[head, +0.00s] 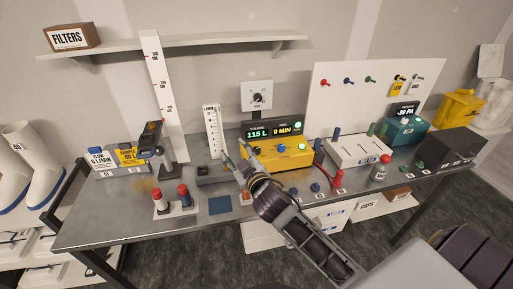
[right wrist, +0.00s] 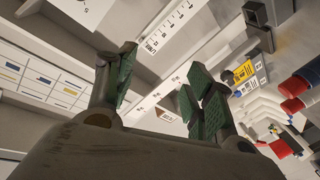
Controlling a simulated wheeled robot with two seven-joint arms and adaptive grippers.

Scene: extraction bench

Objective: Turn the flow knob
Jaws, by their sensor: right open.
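A yellow pump unit (head: 290,160) stands mid-bench with a lit display (head: 272,131) reading 115 L and 0 MIN. A blue knob (head: 281,148) is on its front, with a lit green button to its right. A dial with a dark knob (head: 258,97) is on a white wall plate behind; which one is the flow knob is not marked legibly. My right gripper (head: 236,155) is open and empty, just left of the pump, its arm covering the pump's left front. In the right wrist view its green-padded fingers (right wrist: 160,88) are apart. My left gripper is not in view.
A graduated flow tube (head: 212,131) stands left of my right gripper. Red and blue capped bottles (head: 171,199) stand at front left.

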